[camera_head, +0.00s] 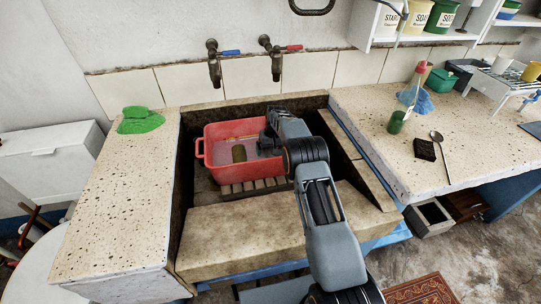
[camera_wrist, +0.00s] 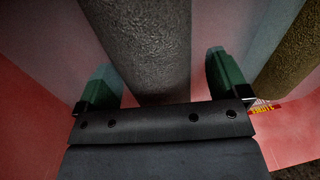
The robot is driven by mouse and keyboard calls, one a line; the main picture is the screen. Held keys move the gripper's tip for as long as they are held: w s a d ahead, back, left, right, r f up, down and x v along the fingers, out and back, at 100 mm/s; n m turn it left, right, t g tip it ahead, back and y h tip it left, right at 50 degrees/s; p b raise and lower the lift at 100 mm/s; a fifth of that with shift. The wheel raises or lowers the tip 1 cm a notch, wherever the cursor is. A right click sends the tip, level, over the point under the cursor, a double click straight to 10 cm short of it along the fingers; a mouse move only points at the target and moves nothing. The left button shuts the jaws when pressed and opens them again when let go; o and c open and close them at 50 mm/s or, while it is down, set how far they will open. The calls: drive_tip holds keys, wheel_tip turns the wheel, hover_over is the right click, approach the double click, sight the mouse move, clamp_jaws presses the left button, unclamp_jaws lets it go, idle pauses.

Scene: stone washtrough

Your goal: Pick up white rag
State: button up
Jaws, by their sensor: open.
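A pale grey, rough-textured roll (camera_wrist: 140,40) lies between my fingers in the wrist view; it looks like the white rag, rolled up and in shade. My gripper (camera_wrist: 163,78) is open, one green-tipped finger on each side of the roll. I cannot tell whether either finger touches it. In the head view my gripper (camera_head: 268,141) reaches down into the right side of a red tub (camera_head: 204,147) in the stone trough. My arm hides the pale roll there.
An olive-brown roll (camera_head: 239,153) lies in the tub, left of my gripper; it shows at the right in the wrist view (camera_wrist: 292,62). The tub walls are close around my gripper. Two taps (camera_head: 214,66) (camera_head: 275,62) overhang the trough. A green cloth (camera_head: 139,120) lies on the left ledge.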

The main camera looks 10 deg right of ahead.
drive_tip(key=shift+f, duration=0.15)
drive_tip(key=c, duration=1.1)
